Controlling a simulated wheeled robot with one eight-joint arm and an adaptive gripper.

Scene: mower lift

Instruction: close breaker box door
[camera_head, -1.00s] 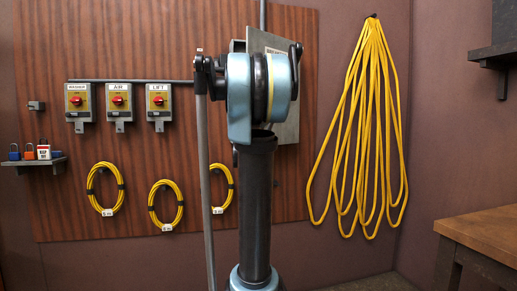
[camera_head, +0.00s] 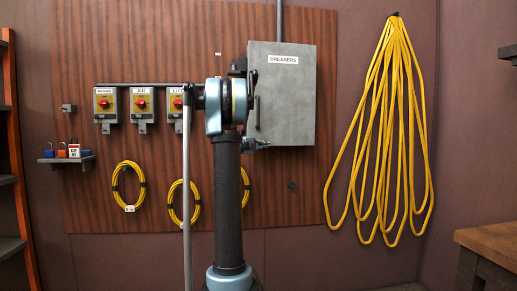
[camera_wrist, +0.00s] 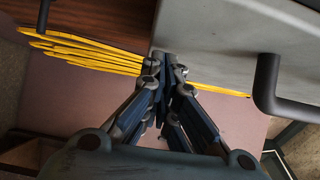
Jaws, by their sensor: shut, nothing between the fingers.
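The grey breaker box (camera_head: 300,115) hangs on the wood panel, with its labelled door facing me. The door looks flat against the box or nearly so; I cannot tell whether a small gap remains. Its dark handle (camera_head: 257,112) is on the left side and also shows in the wrist view (camera_wrist: 267,85). My gripper (camera_head: 262,145) is at the box's lower edge, partly hidden behind my arm. In the wrist view my gripper (camera_wrist: 168,62) is shut and empty, its tips close to the edge of the grey door (camera_wrist: 220,45); contact is unclear.
Three switch boxes (camera_head: 141,103) and yellow cable coils (camera_head: 128,187) are on the panel to the left. A long yellow cable (camera_head: 385,130) hangs on the wall to the right. A wooden table (camera_head: 495,240) stands at lower right. An orange-framed shelf (camera_head: 15,150) is at far left.

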